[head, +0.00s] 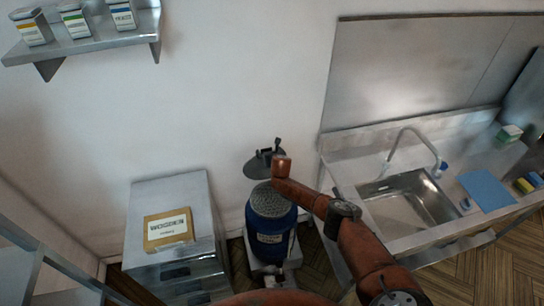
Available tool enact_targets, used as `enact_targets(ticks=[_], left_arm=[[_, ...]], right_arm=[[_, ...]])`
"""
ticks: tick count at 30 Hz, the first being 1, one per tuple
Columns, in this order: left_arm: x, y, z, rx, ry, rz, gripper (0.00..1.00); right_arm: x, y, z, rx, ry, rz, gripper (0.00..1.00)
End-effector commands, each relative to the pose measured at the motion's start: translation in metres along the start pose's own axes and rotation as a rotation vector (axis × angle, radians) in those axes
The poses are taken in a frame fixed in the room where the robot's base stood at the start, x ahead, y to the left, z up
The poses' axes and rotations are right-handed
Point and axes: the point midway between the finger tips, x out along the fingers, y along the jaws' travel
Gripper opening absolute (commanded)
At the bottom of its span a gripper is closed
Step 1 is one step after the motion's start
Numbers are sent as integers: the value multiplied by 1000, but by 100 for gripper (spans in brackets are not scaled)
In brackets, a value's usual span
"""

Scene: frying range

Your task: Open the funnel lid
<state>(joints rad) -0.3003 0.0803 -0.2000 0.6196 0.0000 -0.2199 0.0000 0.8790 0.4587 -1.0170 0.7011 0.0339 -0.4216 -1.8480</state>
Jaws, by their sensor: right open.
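My right gripper (276,150) is open, small and dark at the lid's upper right edge. I cannot tell whether it touches the lid. My left gripper is not in view.
A metal cabinet (164,195) with a cardboard box (168,230) on it stands left of the drum. The sink counter (425,238) with a tap (411,133) is close on the right. A wall shelf (90,44) holds containers at upper left.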

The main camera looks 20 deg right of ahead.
Motion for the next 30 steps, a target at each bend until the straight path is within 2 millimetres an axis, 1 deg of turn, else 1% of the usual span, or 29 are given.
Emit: enact_targets(ticks=[8,21,25,30], left_arm=[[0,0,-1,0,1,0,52],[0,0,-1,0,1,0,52],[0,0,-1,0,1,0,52],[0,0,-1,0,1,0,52]], right_arm=[[-28,-1,1,-1,-2,2,61],[-83,-1,1,-1,-2,2,61],[-92,-1,0,-1,-1,1,61],[-97,0,1,0,-1,1,61]])
